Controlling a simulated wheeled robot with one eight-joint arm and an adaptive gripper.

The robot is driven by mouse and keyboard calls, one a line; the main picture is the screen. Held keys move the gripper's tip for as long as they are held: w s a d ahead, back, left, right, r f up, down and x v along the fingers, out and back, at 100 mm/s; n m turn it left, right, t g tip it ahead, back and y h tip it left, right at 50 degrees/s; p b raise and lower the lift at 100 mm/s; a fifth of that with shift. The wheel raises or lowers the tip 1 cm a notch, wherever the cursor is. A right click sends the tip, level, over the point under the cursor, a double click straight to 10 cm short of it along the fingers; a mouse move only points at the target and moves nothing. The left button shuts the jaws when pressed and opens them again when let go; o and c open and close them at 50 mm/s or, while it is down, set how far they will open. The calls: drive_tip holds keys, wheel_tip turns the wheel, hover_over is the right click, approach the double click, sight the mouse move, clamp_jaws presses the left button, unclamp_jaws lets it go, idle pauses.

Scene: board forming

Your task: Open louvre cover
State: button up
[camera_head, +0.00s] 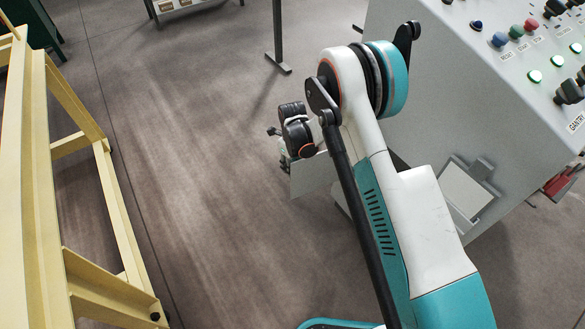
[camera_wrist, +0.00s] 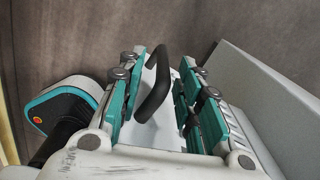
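A pale panel that looks like the louvre cover (camera_head: 312,177) juts out beside the cabinet in the head view, partly behind my arm. In the wrist view a pale panel (camera_wrist: 150,133) lies between my fingers, with a black curved handle (camera_wrist: 153,88) on it. My gripper (camera_wrist: 160,76) is open, with its two teal finger sets apart on either side of the handle. The handle is nearer the left fingers, and I cannot tell whether they touch it. In the head view my gripper (camera_head: 290,143) is small and partly hidden by my wrist.
A grey control cabinet (camera_head: 440,80) with several coloured buttons and black knobs stands at the right. A large grey surface (camera_wrist: 250,95) lies close along the right fingers in the wrist view. A yellow frame (camera_head: 25,190) stands at the left. The floor (camera_head: 190,190) between is clear.

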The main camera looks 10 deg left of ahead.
wheel_tip(320, 180, up, 10)
idle(0.4)
idle(0.3)
